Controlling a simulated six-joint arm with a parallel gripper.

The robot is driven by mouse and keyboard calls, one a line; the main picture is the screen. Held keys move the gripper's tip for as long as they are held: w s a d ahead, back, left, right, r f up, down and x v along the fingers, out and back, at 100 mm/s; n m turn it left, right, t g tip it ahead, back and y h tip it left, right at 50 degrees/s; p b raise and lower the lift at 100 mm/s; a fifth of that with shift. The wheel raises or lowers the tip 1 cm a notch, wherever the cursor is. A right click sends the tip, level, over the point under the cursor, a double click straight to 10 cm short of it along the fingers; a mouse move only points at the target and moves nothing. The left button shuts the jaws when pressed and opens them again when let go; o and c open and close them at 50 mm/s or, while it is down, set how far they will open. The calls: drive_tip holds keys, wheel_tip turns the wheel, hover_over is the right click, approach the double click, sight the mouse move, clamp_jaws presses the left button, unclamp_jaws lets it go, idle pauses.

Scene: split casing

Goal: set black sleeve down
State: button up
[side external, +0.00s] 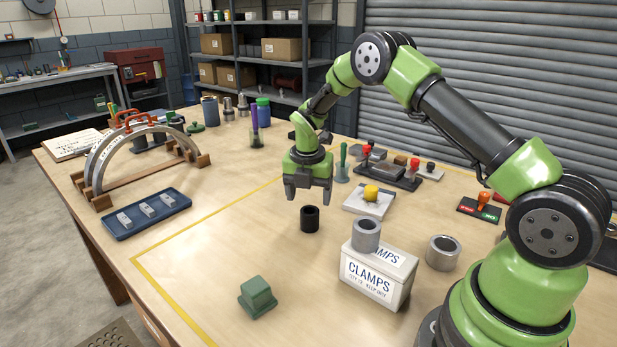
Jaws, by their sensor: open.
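The black sleeve (310,219) stands upright on the wooden bench top, inside the yellow outline. It is a short dark cylinder with an open top. My gripper (308,194) is above the sleeve, pointing down with its fingers apart. The gripper is open and holds nothing. A small gap seems to show between the fingertips and the sleeve's top rim.
A white CLAMPS box (377,277) with a grey sleeve (366,236) on top stands to the right. Another grey ring (443,253) sits beyond it. A green block (257,297) lies in front. A yellow-knobbed plate (370,201) is close by. Bench left of the sleeve is clear.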

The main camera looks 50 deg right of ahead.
drive_tip(key=s+a+r+m+t, duration=0.1)
drive_tip(key=s+a+r+m, duration=0.25)
drive_tip(key=r, duration=0.35)
drive_tip(key=s+a+r+m+t+y, duration=0.1)
drive_tip(key=s+a+r+m, duration=0.15)
drive_tip(key=r+m, duration=0.35)
drive_tip(key=s+a+r+m+t, duration=0.1)
drive_tip(key=s+a+r+m, duration=0.15)
drive_tip(key=r, duration=0.55)
drive_tip(key=s+a+r+m+t+y, duration=0.1)
drive_tip(key=s+a+m, duration=0.1)
drive_tip(key=s+m, duration=0.5)
drive_tip(key=s+a+r+m+t+y, duration=0.1)
drive_tip(key=s+a+m+t, duration=0.1)
drive_tip(key=s+m, duration=0.6)
drive_tip(key=shift+s+a+r+t, duration=0.3)
drive_tip(key=shift+s+a+r, duration=0.05)
drive_tip(key=shift+s+a, duration=0.3)
